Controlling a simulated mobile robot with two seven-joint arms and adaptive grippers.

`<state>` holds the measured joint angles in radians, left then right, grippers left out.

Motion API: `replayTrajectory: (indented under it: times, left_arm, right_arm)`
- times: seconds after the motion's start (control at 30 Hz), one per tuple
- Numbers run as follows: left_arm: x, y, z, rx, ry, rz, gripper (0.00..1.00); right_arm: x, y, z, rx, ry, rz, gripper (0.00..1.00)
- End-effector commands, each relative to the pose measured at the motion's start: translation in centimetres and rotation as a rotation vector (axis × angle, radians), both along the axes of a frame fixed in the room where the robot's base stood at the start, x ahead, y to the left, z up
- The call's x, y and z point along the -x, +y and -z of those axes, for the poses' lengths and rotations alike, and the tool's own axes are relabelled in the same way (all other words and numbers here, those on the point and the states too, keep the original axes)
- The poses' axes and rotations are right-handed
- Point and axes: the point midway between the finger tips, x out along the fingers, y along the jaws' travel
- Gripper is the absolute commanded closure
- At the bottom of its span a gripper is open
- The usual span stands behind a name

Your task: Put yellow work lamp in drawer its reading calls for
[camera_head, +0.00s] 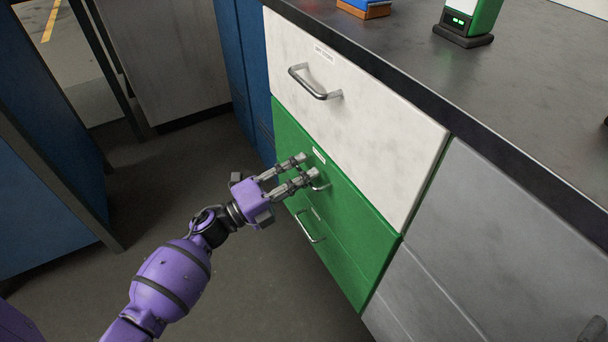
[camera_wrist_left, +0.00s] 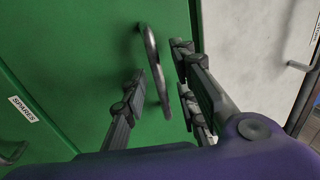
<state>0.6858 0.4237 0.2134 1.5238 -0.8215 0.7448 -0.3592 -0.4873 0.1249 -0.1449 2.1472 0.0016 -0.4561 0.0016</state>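My left gripper (camera_head: 307,166) is at the upper green drawer (camera_head: 361,213), its fingers apart. In the left wrist view the drawer's metal handle (camera_wrist_left: 153,62) shows between the open fingers of the left gripper (camera_wrist_left: 160,68); I cannot tell whether they touch it. The drawer looks shut. Below it is another green drawer (camera_head: 345,275) with its own handle (camera_head: 308,228); its label (camera_wrist_left: 22,108) reads SPARES. Above is a white drawer (camera_head: 370,125) with a handle (camera_head: 314,84), also shut. The yellow work lamp and my right gripper are not in view.
A green and white device (camera_head: 484,17) with a lit green display stands on the dark countertop (camera_head: 425,45). A blue and orange object (camera_head: 363,9) is beside it. Grey cabinet fronts (camera_head: 500,235) are to the right. The floor before the drawers is clear.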

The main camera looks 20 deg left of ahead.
Motion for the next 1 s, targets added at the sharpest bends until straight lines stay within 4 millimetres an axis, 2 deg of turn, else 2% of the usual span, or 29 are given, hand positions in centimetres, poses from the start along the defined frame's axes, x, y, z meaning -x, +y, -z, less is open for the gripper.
replayTrajectory:
  times: [0.3, 0.5, 0.53, 1.0]
  left_arm:
    - [-0.29, -0.26, -0.10, 0.001, 0.001, 0.000, 0.73]
    - [-0.27, -0.25, -0.08, 0.001, 0.001, 0.000, 0.99]
    - [-0.27, -0.24, -0.07, 0.001, 0.001, 0.000, 1.00]
    - [0.02, 0.00, -0.06, 0.000, 0.002, -0.001, 1.00]
  right_arm:
    - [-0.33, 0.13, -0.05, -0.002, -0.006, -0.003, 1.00]
    - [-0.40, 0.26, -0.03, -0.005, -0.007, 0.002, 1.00]
    - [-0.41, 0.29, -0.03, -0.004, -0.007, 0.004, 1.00]
    - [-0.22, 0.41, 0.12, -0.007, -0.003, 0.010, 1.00]
